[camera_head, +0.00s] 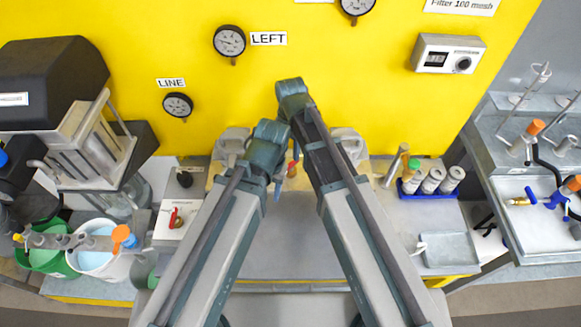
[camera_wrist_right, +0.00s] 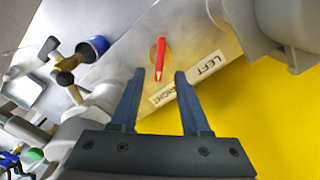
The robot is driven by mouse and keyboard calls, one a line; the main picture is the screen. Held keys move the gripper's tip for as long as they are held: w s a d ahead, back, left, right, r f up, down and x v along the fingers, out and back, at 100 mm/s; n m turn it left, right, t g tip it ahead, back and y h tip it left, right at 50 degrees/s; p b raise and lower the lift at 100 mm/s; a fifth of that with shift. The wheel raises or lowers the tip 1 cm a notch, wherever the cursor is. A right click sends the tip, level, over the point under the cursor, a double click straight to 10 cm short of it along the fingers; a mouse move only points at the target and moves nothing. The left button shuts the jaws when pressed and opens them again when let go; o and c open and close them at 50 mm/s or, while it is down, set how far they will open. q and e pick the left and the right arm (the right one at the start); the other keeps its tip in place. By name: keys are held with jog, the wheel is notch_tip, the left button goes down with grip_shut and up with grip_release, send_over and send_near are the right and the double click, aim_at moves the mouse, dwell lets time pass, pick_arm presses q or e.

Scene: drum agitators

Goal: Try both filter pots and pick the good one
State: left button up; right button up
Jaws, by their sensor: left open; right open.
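Two grey filter pots stand against the yellow wall, the left pot (camera_head: 232,142) and the right pot (camera_head: 347,147), both partly hidden by my arms. A red selector handle (camera_wrist_right: 160,58) sits between them on a plate with LEFT and RIGHT labels. In the right wrist view, my right gripper (camera_wrist_right: 156,80) is open, its fingertips near the handle's tip with nothing gripped. My left gripper (camera_head: 277,186) is open and low between the pots; its fingers are mostly hidden. The LEFT gauge (camera_head: 229,41), the LINE gauge (camera_head: 177,105) and a third gauge (camera_head: 356,7) hang on the wall.
A blue tray (camera_head: 428,192) with several grey cylinders stands right of the pots. A shallow grey tray (camera_head: 450,250) lies in front. A side bench (camera_head: 478,150) stands at right.

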aim_at(290, 163)
notch_tip(290, 163, down, 6)
jog(key=b, duration=0.4)
jog(key=shift+b, duration=0.4)
jog(key=shift+r, duration=0.1)
grip_shut()
